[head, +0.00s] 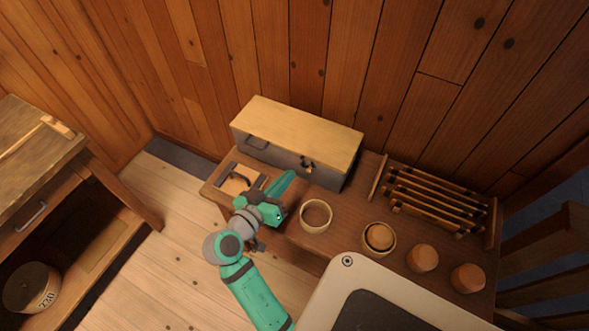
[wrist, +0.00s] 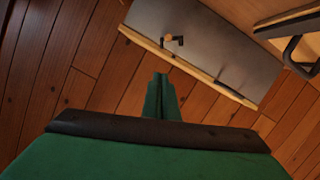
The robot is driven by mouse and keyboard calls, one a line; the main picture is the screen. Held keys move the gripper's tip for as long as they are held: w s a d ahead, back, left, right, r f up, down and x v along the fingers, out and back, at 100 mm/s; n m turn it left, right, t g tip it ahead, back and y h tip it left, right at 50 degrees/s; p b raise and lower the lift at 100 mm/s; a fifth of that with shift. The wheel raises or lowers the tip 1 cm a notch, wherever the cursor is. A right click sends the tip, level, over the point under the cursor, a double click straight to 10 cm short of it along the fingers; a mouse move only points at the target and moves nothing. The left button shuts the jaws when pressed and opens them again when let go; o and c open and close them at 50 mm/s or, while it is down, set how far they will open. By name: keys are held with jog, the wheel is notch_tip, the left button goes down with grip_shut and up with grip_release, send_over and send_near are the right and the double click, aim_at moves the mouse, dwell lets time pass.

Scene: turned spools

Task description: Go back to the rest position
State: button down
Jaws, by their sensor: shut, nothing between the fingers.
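My arm is green and grey and reaches over the left part of the bench in the head view. My gripper (head: 287,181) is shut and empty, in front of the grey box. In the wrist view its fingers (wrist: 160,85) are together, pointing toward the box front. The box (head: 300,135) has a pale wooden lid, closed, and a dark latch (head: 308,166). It also shows in the wrist view (wrist: 215,55). I cannot tell how far the fingertips are from it.
On the bench (head: 340,240) stand an empty ring-shaped cup (head: 316,216), another cup (head: 379,238) holding a wooden piece, and two round wooden pieces (head: 422,258). A slatted rack (head: 435,200) is at right. A small handled wooden piece (head: 238,181) lies left. A cabinet (head: 75,200) stands far left.

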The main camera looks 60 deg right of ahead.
jog(key=shift+v, duration=1.25)
jog(key=a+f+n+t+y, duration=0.4)
jog(key=a+f+n+t, duration=0.25)
jog(key=a, duration=0.35)
jog(key=a+f+n+t+y, duration=0.5)
jog(key=a+f+n, duration=0.15)
jog(key=a, duration=0.35)
jog(key=s+a+r+t+y, duration=0.2)
jog(key=s+a+r+y, duration=0.1)
jog(key=s+a, duration=0.3)
jog(key=s+a+r+t+y, duration=0.2)
jog(key=s+a+r+y, duration=0.1)
jog(key=s+a, duration=0.4)
jog(key=shift+a+r+n, duration=0.4)
jog(key=shift+a+r, duration=0.45)
jog(key=shift+a, duration=0.35)
jog(key=shift+s, duration=0.1)
